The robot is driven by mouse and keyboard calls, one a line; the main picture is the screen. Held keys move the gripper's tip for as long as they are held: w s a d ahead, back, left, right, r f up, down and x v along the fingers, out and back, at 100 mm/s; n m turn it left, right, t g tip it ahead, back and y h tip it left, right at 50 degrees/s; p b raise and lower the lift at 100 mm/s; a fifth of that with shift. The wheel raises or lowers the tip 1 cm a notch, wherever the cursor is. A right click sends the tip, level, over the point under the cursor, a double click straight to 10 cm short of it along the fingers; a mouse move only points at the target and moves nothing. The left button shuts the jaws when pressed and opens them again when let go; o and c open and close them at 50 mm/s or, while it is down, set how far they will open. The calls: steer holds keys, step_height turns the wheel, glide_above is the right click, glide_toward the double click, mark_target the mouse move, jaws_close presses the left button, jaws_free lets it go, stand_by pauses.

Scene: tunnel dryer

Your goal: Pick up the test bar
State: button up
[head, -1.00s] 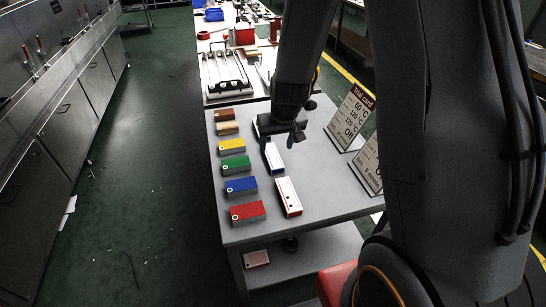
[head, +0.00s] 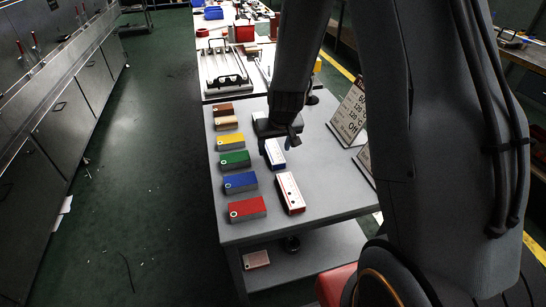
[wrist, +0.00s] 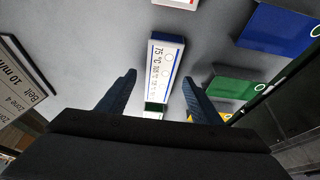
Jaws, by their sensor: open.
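A white bar with blue edges (head: 275,153) lies on the grey table top, just below my gripper (head: 287,139) in the head view. My gripper (wrist: 158,77) is open there, with one finger on each side of the bar's near part. I see no clear contact. A second white bar, with red edges (head: 290,193), lies nearer the table's front edge. Which bar is called the test bar is not readable.
A column of coloured blocks, among them red (head: 247,208), blue (head: 240,182), green (head: 234,160) and yellow (head: 231,142), lines the table's left side. Sign cards (head: 351,116) stand at the right. A metal rack (head: 224,72) stands behind.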

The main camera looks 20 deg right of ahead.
steer(key=shift+b+x, duration=0.4)
steer(key=shift+x, duration=0.5)
steer(key=shift+c, duration=0.2)
steer(key=c, duration=1.1)
steer(key=shift+r+p, duration=0.25)
steer(key=shift+p, duration=0.05)
steer(key=shift+c, duration=0.2)
